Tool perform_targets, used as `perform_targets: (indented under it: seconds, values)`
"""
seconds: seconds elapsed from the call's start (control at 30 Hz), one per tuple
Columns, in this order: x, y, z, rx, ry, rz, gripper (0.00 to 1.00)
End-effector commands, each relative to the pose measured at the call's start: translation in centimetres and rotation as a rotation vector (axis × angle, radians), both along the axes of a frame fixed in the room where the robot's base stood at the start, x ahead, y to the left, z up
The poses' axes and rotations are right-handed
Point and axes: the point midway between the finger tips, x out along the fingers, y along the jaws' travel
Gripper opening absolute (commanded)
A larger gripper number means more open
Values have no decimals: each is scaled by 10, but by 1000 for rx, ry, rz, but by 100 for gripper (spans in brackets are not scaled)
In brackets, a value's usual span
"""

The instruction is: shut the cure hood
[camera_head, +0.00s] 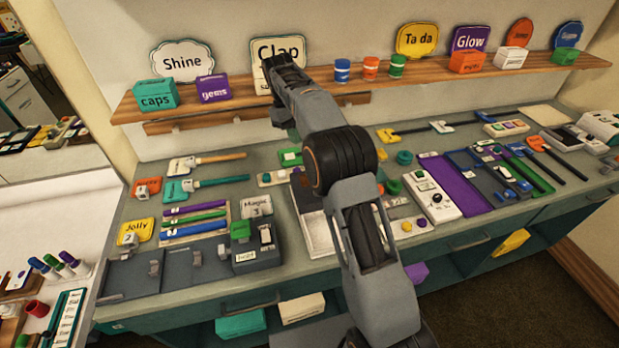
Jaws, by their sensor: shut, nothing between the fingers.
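My gripper (279,64) is raised at the end of my arm, in front of the "Clap" sign above the back shelf. It is shut and empty. I cannot clearly pick out the cure hood. A pale shallow tray or box (316,233) on the bench is partly hidden behind my arm. To its right is a white unit with a dark knob (436,197), and to its left a dark grey box with a label (257,252). My gripper is well apart from all of these.
The wooden shelf (415,78) along the wall carries small boxes, signs and several banded cylinders (370,67). The bench is crowded with tools, pens and trays. A purple mat (452,184) lies right of the knobbed unit. A pale side table (62,222) stands at left.

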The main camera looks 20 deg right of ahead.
Motion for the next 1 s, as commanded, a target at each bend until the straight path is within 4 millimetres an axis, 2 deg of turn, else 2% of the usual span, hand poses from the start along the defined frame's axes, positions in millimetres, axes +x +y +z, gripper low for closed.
perform_targets:
  seconds: [0.1, 0.37, 0.57, 0.97, 1.0]
  values:
    - [11, 6, -18, -7, 48, 25, 0]
    - [17, 7, -37, -11, 90, 43, 0]
    - [9, 4, -59, -12, 93, 42, 0]
    - [-17, -10, -127, -12, 93, 42, 0]
    - [-21, -12, -123, -11, 90, 42, 0]
